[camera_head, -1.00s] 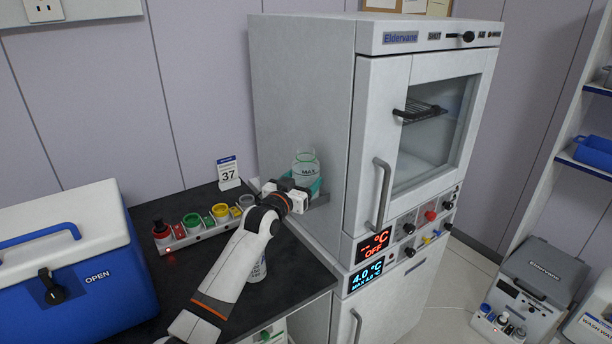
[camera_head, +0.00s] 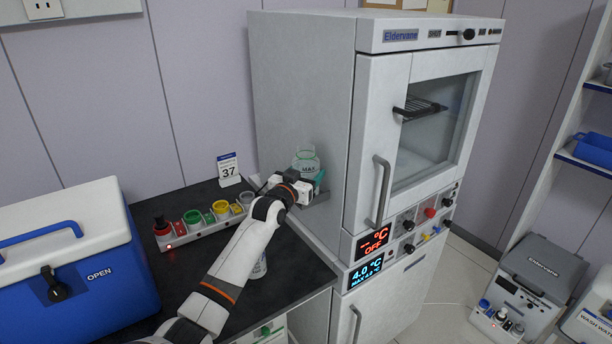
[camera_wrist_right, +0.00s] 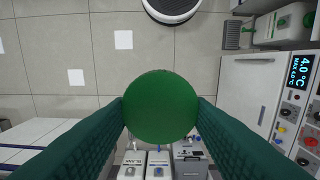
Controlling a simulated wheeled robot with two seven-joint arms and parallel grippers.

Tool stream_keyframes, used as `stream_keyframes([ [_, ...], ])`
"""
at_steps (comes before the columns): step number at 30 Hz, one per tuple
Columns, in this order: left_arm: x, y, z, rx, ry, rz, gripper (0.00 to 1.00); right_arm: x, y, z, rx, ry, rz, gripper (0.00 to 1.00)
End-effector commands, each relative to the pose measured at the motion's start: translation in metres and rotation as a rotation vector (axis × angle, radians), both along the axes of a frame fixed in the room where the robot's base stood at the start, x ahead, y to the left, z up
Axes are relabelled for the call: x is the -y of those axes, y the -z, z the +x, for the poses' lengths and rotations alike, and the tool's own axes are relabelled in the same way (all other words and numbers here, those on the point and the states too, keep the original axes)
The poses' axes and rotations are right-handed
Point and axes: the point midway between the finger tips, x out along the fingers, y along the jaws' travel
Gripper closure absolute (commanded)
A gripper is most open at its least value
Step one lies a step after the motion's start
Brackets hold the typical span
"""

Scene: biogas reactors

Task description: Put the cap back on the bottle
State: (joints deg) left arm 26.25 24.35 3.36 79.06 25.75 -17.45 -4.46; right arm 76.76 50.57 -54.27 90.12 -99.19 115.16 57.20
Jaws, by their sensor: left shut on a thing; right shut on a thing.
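A clear glass bottle (camera_head: 306,161) with green MAX lettering stands out above my left gripper (camera_head: 304,178) in the head view, in front of the side of the tall grey cabinet. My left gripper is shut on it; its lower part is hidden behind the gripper. Whether the bottle's base touches anything cannot be seen. In the right wrist view, a round green cap (camera_wrist_right: 160,106) sits between the teal fingers of my right gripper (camera_wrist_right: 160,120), which is shut on it. My right gripper and the cap do not show in the head view.
The grey cabinet (camera_head: 300,90) with a glass door stands close to the bottle. A rack (camera_head: 205,229) with coloured rings, a card marked 37 (camera_head: 229,168) and a blue cool box (camera_head: 75,265) are on the dark worktop (camera_head: 150,205). A white bottle (camera_head: 260,266) is partly behind my left arm.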

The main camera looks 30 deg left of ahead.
Motion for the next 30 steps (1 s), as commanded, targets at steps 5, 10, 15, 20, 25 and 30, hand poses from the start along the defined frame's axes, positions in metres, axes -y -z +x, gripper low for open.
stream_keyframes([
  [5, 0.000, -0.003, 0.000, 0.005, -0.001, 0.001, 0.78, 0.000, 0.000, 0.000, 0.000, 0.000, 0.000, 0.78],
  [10, 0.000, -0.010, 0.000, 0.007, 0.000, 0.002, 0.78, 0.000, 0.003, 0.000, 0.000, 0.000, 0.000, 0.78],
  [15, 0.000, -0.030, 0.000, 0.011, 0.000, 0.001, 0.78, 0.000, 0.011, 0.000, 0.000, 0.000, 0.000, 0.78],
  [20, 0.002, -0.035, -0.017, 0.005, 0.000, 0.002, 0.78, 0.000, 0.015, 0.000, 0.000, 0.000, 0.000, 0.78],
  [25, 0.006, -0.034, -0.052, 0.006, 0.000, 0.004, 0.78, 0.000, 0.022, 0.000, 0.000, 0.000, 0.000, 0.78],
  [30, 0.011, -0.034, -0.091, 0.005, 0.000, 0.005, 0.78, 0.000, 0.029, 0.000, 0.000, 0.000, 0.000, 0.78],
])
